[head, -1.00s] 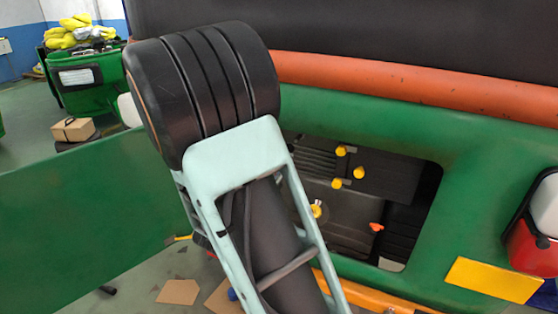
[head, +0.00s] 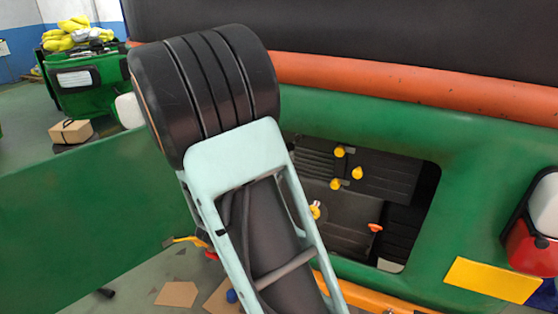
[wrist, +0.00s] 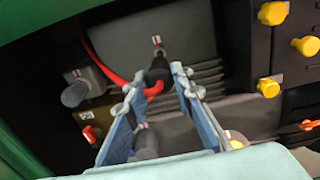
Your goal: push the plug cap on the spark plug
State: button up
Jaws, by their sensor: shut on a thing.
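In the wrist view, my gripper (wrist: 156,82) is shut on the black plug cap (wrist: 158,68). A red cable (wrist: 108,70) curves from the cap toward the upper left. In the head view, my own arm hides the gripper and the cap.
The engine bay is a dark opening in the green body (head: 480,180). Several yellow knobs (head: 357,173) and an orange-red lever (head: 375,228) stand right of the arm. A grey knob (wrist: 75,94) stands left of the fingers. An open green panel (head: 80,215) fills the head view's left.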

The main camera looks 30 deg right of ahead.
aim_at(289, 148)
jog(key=shift+b+x, duration=0.85)
jog(key=shift+x, duration=2)
dwell(2.1)
jog(key=o, duration=1.2)
jog(key=shift+c, duration=0.2)
jog(key=shift+c, duration=0.7)
jog(key=shift+s+a, duration=0.25)
jog(key=shift+a, duration=0.15)
jog(key=v, duration=0.7)
jog(key=shift+s, duration=0.1)
